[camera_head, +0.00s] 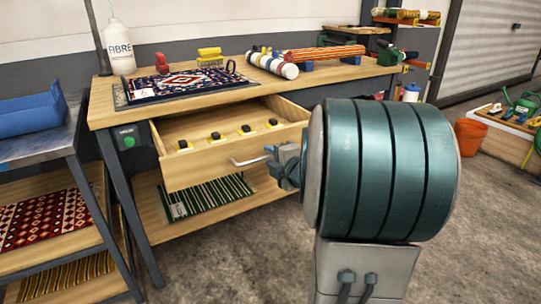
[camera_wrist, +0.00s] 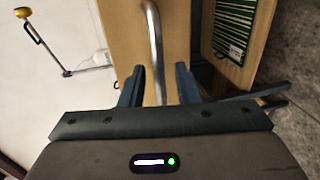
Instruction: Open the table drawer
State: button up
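The wooden table drawer (camera_head: 225,165) is pulled well out of the workbench (camera_head: 110,115), and its inside shows. Several small black-and-yellow items lie in it. Its metal bar handle (camera_head: 250,161) is on the front face, with its right part hidden by my gripper (camera_head: 284,165). In the wrist view the handle (camera_wrist: 155,50) runs down between the two dark fingers of my gripper (camera_wrist: 158,88). The fingers are apart, with a gap on each side of the bar, so my gripper is open around the handle and not clamped on it.
A patterned rug (camera_head: 180,84), a white bottle (camera_head: 119,45) and rolled rugs (camera_head: 322,53) are on the benchtop. A striped green rug (camera_head: 205,197) lies on the lower shelf. A side table with a blue bin (camera_head: 30,112) stands at left. An orange bucket (camera_head: 470,136) is at right.

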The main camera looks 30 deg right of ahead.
jog(key=p+v, duration=0.3)
jog(key=v, duration=0.9)
jog(key=shift+s, duration=0.2)
jog(key=shift+r, duration=0.15)
notch_tip(320, 180, up, 13)
jog(key=a+m+g+h+p, duration=0.2)
jog(key=m+g+h+p, duration=0.3)
jog(key=m+p, duration=0.85)
jog(key=s+a+r+m+g+y+p, duration=0.2)
jog(key=s+a+r+g+p, duration=0.2)
jog(key=a+p, duration=0.4)
jog(key=s+a+r+m+g+y+p, duration=0.2)
jog(key=s+a+r+m+g+p, duration=0.1)
jog(key=s+a+r+p, duration=0.2)
jog(key=s+a+p, duration=0.2)
jog(key=a+p, duration=0.1)
jog(key=shift+s+a+r+g, duration=0.2)
jog(key=shift+a+r+g, duration=0.15)
jog(key=shift+r+g, duration=0.05)
